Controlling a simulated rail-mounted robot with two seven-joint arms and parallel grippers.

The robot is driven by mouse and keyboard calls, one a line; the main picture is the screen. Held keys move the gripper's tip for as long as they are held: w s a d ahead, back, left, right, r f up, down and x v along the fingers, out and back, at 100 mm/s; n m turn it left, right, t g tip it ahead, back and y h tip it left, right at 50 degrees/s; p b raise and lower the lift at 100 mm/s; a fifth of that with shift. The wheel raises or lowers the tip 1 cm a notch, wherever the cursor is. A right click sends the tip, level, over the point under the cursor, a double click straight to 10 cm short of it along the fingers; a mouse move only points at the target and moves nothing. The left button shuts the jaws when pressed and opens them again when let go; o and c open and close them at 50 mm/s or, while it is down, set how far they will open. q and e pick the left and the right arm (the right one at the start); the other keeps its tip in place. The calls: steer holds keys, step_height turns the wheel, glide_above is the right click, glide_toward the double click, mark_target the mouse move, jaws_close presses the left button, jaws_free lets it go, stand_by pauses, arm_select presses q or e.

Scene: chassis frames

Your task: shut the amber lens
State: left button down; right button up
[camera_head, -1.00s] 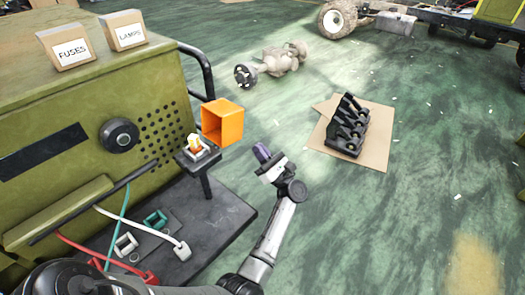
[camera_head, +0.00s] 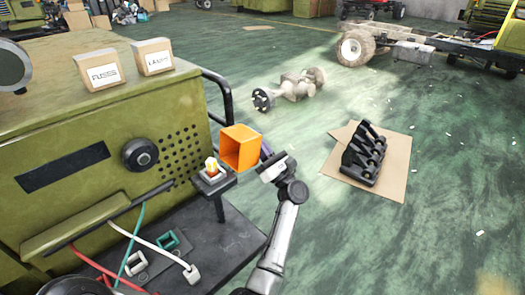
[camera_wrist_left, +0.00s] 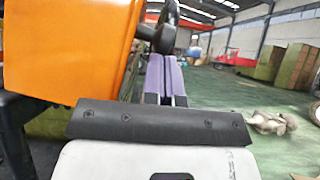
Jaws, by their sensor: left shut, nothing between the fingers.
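The amber lens (camera_head: 239,149) is an orange, hollow box-shaped cover. It stands open on its side, beside and slightly above a lit bulb (camera_head: 211,165) in a small socket block (camera_head: 213,179) on a post. My left gripper (camera_head: 266,150) is shut and empty, with its purple fingertips close behind the lens's right side and partly hidden by it. In the left wrist view the lens (camera_wrist_left: 65,45) fills the upper left, and the shut purple fingers (camera_wrist_left: 166,75) lie just right of it. I cannot tell whether they touch. My right gripper is not in view.
A green cabinet (camera_head: 70,135) with a black knob (camera_head: 140,154) stands left, carrying FUSES (camera_head: 107,74) and LAMPS (camera_head: 153,57) boxes. A dark shelf (camera_head: 225,240) holds cables and teal and white frames. Black parts (camera_head: 363,155) lie on cardboard at right; the floor between is free.

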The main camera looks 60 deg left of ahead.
mark_target(254, 135)
arm_select(q)
steer(key=s+r+n+g+h+b, duration=0.1)
steer(key=r+n+g+b, duration=0.1)
steer(key=n+g+b, duration=0.1)
steer(key=s+r+n+g+h+b, duration=0.1)
steer(key=n+g+h+b, duration=0.1)
steer(key=n+b, duration=0.3)
steer(key=s+r+n+g+h+b, duration=0.1)
steer(key=r+n+g+h+b, duration=0.1)
steer(key=n+g+b, duration=0.1)
steer(key=shift+d+r+n+g+b, duration=0.3)
steer(key=shift+d+n+g+b, duration=0.1)
steer(key=shift+n+b, duration=0.6)
steer(key=shift+s+d+r+n+t+h+b, duration=0.25)
steer(key=shift+s+d+r+n+h+b, duration=0.25)
steer(key=shift+s+n+h+b, duration=1.3)
steer(key=shift+s+d+r+n+t+h+b, duration=0.3)
steer(key=shift+s+r+n+h+b, duration=0.55)
steer(key=shift+s+n, duration=1.6)
steer(key=shift+s+d+r+n+t+h+b, duration=0.15)
steer(key=shift+s+d+r+n+h+b, duration=0.3)
steer(key=shift+s+n+h+b, duration=1.75)
steer(key=shift+w+f+n+y+p, duration=0.1)
steer(key=shift+w+n+y+p, duration=0.5)
steer(key=shift+w+n+y, duration=0.05)
